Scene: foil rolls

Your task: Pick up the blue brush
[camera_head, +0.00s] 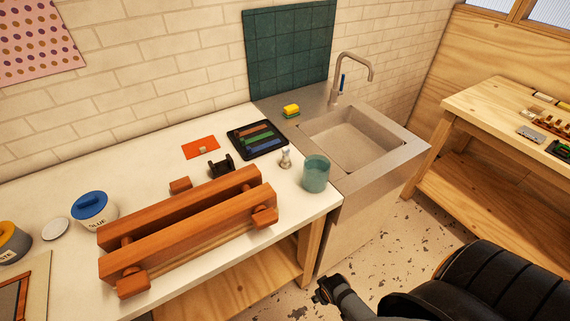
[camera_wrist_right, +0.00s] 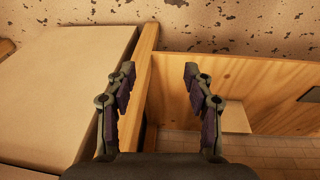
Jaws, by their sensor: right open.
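A black tray (camera_head: 240,143) lies on the white counter near the sink and holds orange, green and blue strips. The blue strip (camera_head: 268,147) lies at its near side; it is too small to tell whether it is a brush. A teal cup (camera_head: 316,174) stands on the counter's right end; what is inside is not clear. My right gripper (camera_head: 326,290) is low in front of the counter, above the floor and away from the tray. In the right wrist view my right gripper (camera_wrist_right: 159,75) is open and empty. My left gripper is not in view.
A long wooden clamp-like frame (camera_head: 190,225) lies across the counter. A small metal bottle-like object (camera_head: 285,158) stands between tray and cup. The sink (camera_head: 348,140) with its tap (camera_head: 356,62) is to the right. A workbench (camera_head: 484,112) stands far right.

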